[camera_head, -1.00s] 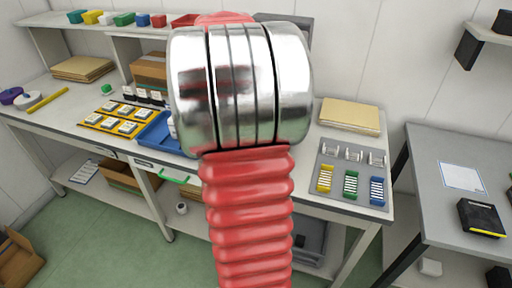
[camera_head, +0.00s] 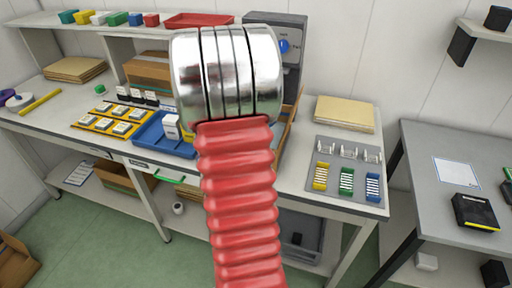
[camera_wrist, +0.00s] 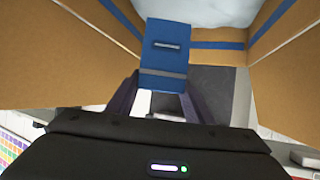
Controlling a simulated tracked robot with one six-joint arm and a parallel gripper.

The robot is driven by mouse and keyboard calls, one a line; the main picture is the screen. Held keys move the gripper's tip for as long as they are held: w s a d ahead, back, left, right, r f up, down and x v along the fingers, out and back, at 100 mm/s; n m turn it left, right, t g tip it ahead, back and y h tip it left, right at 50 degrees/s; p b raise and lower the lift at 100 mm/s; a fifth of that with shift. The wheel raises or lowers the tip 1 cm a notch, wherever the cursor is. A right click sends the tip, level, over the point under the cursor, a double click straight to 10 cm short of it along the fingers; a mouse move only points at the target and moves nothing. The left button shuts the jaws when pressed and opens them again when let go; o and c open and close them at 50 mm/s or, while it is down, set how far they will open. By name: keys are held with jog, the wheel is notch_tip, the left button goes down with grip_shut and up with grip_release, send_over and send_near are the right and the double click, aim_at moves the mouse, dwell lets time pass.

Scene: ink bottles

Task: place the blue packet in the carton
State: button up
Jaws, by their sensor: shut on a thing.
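In the wrist view the blue packet (camera_wrist: 166,42) stands out ahead of my gripper (camera_wrist: 163,88), with a grey band across it and a small dark label. My gripper is shut on its near end. The brown carton (camera_wrist: 62,48) spreads around the packet, with walls or flaps on both sides and blue strips along them. The packet appears over or within the carton's opening; its depth is hard to tell. In the head view my arm hides my gripper and the packet, and only a brown edge of the carton (camera_head: 284,135) shows beside the arm.
A grey machine with a blue knob (camera_head: 284,46) stands behind my arm. A blue tray (camera_head: 150,136) is left of the arm. A grey rack with coloured holders (camera_head: 325,200) and a tan stack (camera_head: 345,112) are at the right. Another brown box (camera_head: 150,70) stands at the back.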

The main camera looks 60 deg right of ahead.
jog(key=shift+f, duration=0.1)
jog(key=shift+f, duration=3)
jog(key=shift+f, duration=0.1)
jog(key=shift+f, duration=1.8)
jog(key=shift+f, duration=0.15)
jog(key=o, duration=1.1)
jog(key=shift+c, duration=0.2)
